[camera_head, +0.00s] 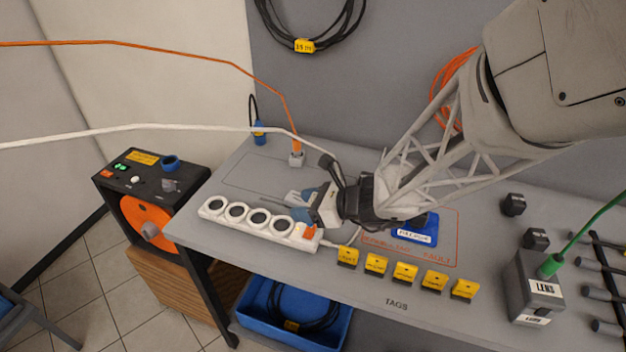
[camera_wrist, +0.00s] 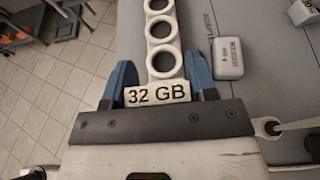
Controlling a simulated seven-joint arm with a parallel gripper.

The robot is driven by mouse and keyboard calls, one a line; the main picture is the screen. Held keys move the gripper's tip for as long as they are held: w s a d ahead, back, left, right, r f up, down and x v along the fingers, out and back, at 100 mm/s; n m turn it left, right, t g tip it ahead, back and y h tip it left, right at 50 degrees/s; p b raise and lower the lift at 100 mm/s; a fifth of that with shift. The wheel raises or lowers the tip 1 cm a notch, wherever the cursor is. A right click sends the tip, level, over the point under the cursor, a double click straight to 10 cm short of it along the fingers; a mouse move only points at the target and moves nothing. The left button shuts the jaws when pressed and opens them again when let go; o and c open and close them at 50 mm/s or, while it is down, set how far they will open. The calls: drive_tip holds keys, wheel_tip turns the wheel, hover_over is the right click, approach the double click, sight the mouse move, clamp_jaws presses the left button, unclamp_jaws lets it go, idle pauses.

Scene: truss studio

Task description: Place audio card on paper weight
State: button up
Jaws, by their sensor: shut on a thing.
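My gripper (camera_head: 308,205) is low over the bench, beside and partly over the power strip. In the wrist view, its two blue fingers (camera_wrist: 160,77) are shut on a small card with a white "32 GB" label (camera_wrist: 158,94), which appears to be the audio card. The card cannot be made out clearly in the head view. A small pale grey rounded block with a label (camera_wrist: 228,58), possibly the paper weight, lies on the bench just right of the fingers in the wrist view. It appears apart from the card. In the head view the gripper partly hides this area.
The white power strip (camera_head: 237,214) with round sockets runs close by the gripper. A white socket block (camera_head: 296,158) with an orange cable stands behind. Several yellow tags (camera_head: 405,272), a blue labelled item (camera_head: 420,235) and a grey LENS box (camera_head: 533,290) lie to the right.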

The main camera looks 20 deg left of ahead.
drive_tip(key=shift+s+d+f, duration=0.15)
drive_tip(key=shift+s+d, duration=0.7)
drive_tip(key=shift+d, duration=0.25)
drive_tip(key=shift+w+a, duration=0.1)
hover_over(293, 196)
drive_tip(key=shift+s+d+f, duration=0.25)
drive_tip(key=shift+s+f, duration=0.15)
drive_tip(key=shift+f, duration=0.35)
drive_tip(key=shift+w, duration=0.1)
drive_tip(key=shift+w+a, duration=0.15)
drive_tip(key=shift+a, duration=0.05)
drive_tip(key=shift+w+f, duration=0.1)
drive_tip(key=shift+f, duration=1.7)
drive_tip(key=shift+f, duration=0.1)
